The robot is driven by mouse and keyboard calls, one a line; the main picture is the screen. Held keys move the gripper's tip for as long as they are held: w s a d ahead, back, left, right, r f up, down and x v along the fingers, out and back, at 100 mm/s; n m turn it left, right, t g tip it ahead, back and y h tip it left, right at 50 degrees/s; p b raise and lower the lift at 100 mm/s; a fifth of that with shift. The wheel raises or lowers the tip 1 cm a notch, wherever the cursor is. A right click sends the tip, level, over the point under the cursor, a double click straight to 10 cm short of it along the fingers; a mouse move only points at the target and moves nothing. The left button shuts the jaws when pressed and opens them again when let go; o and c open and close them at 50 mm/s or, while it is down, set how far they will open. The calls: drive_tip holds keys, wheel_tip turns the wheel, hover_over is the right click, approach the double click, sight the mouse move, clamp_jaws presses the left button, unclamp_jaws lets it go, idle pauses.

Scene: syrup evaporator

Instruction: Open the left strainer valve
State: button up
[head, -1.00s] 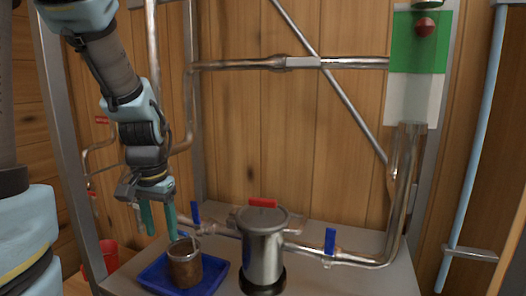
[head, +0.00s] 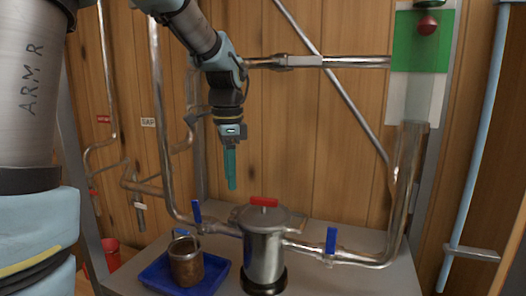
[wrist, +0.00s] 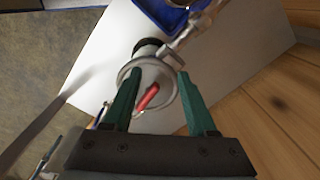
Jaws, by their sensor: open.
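The strainer (head: 263,252) is an upright metal pot with a red handle (head: 264,202) on its lid. A pipe enters from each side, each with an upright blue valve handle. The left valve handle (head: 197,212) stands on the left pipe, above the tray's back edge. The right valve handle (head: 331,240) stands on the right pipe. My gripper (head: 232,186) points down, empty, above and slightly left of the strainer lid. In the wrist view my gripper (wrist: 158,75) has its green fingers apart, with the red handle (wrist: 148,97) between them in the picture, apart from them.
A blue tray (head: 158,276) holding a brown cup (head: 186,266) stands on the grey table (head: 345,280), left of the strainer. Metal pipes and a diagonal bar run along the wooden wall behind. A red bucket (head: 110,256) stands at far left.

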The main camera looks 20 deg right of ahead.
drive_tip(key=s+d+r+m, duration=0.2)
drive_tip(key=d+r+m, duration=0.3)
drive_tip(key=d, duration=0.2)
drive_tip(key=shift+s+d+m, duration=0.15)
drive_tip(key=shift+d+m, duration=0.1)
drive_tip(key=shift+m, duration=0.15)
drive_tip(key=shift+r, duration=0.1)
